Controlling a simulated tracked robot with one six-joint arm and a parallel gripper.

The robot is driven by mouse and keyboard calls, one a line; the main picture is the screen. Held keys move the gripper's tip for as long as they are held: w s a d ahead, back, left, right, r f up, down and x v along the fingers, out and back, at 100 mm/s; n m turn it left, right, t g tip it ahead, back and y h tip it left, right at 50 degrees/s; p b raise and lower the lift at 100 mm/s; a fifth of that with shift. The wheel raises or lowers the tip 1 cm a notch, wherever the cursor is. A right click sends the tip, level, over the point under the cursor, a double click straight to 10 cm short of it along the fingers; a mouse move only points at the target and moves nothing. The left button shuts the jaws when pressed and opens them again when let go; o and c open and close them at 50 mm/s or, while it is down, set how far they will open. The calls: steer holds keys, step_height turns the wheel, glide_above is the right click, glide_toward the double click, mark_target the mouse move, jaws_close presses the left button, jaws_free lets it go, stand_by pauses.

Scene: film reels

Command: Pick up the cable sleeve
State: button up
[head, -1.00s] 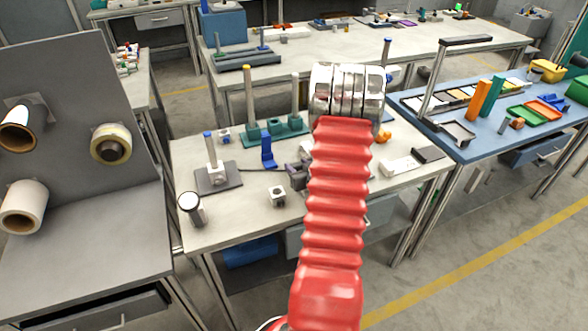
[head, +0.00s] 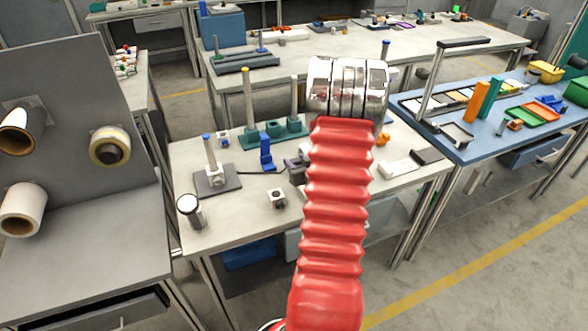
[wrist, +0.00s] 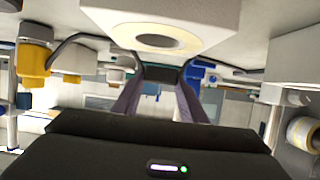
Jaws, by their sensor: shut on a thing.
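In the head view, my gripper (head: 296,170) is low over the middle table, partly hidden behind my red arm. In the wrist view, the two purple-grey fingers of my gripper (wrist: 160,82) converge on a small dark piece (wrist: 161,74), which appears to be the cable sleeve. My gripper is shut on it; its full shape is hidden. A thin dark cable (head: 262,173) lies on the table and runs towards my gripper. A blue bracket (head: 267,154) stands just left of my gripper, and also shows in the wrist view (wrist: 203,74).
A green base with posts (head: 275,131) stands behind. The table's front middle is clear.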

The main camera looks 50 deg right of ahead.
mark_target(296, 162)
step_height(296, 162, up, 7)
stand_by(0.4)
stand_by(0.4)
steer(key=shift+w, duration=0.1)
